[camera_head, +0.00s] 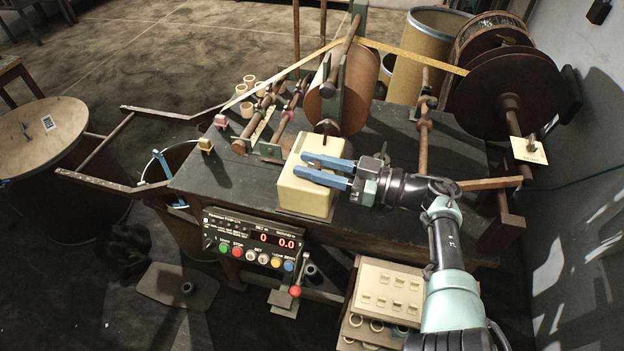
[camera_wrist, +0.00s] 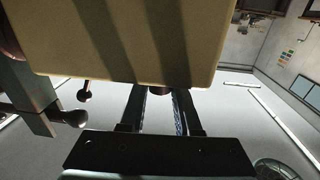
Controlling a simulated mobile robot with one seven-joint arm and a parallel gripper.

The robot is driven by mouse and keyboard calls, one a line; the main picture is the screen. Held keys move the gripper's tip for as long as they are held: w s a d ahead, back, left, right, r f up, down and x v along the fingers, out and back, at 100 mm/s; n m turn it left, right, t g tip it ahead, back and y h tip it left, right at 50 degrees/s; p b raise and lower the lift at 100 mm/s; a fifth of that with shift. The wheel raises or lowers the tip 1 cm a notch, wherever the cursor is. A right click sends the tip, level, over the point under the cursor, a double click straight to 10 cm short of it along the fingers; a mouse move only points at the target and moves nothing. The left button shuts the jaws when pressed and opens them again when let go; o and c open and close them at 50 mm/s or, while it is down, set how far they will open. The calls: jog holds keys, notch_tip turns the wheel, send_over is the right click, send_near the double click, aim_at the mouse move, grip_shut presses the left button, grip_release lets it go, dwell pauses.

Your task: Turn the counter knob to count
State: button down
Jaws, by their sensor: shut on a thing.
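A cream box (camera_head: 306,178), which looks like the counter housing, stands on the dark bench. My gripper (camera_head: 322,170) reaches in from the right, its two blue fingers pointing left across the box. In the wrist view the box (camera_wrist: 130,35) fills the top. The fingers (camera_wrist: 160,110) pass below its edge, with a small dark round end, which looks like the counter knob (camera_wrist: 156,91), between them. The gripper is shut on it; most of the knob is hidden.
A large reel (camera_head: 505,90) stands at the back right; yellow tape (camera_head: 410,57) runs from it over a post to the left. Spindles and rods (camera_head: 262,125) stand behind the box. A tray of parts (camera_head: 385,295) stands below right.

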jog(key=shift+d+f+n+g+y+b, duration=0.15)
jog(key=shift+n+g+b, duration=0.45)
jog(key=shift+b, duration=1.6)
jog(key=shift+d+f+n+g+y+b, duration=0.1)
jog(key=shift+f+n+g+y+b, duration=0.45)
jog(key=shift+b, duration=1.6)
jog(key=r+g+b, duration=0.1)
jog(key=b, duration=0.2)
jog(key=shift+h, duration=0.3)
jog(key=shift+r+n+g+b, duration=0.25)
jog(key=shift+g+b, duration=0.1)
jog(key=shift+b, duration=0.2)
jog(key=c, duration=0.6)
grip_release()
jog(key=shift+d, duration=0.1)
jog(key=shift+a, duration=0.2)
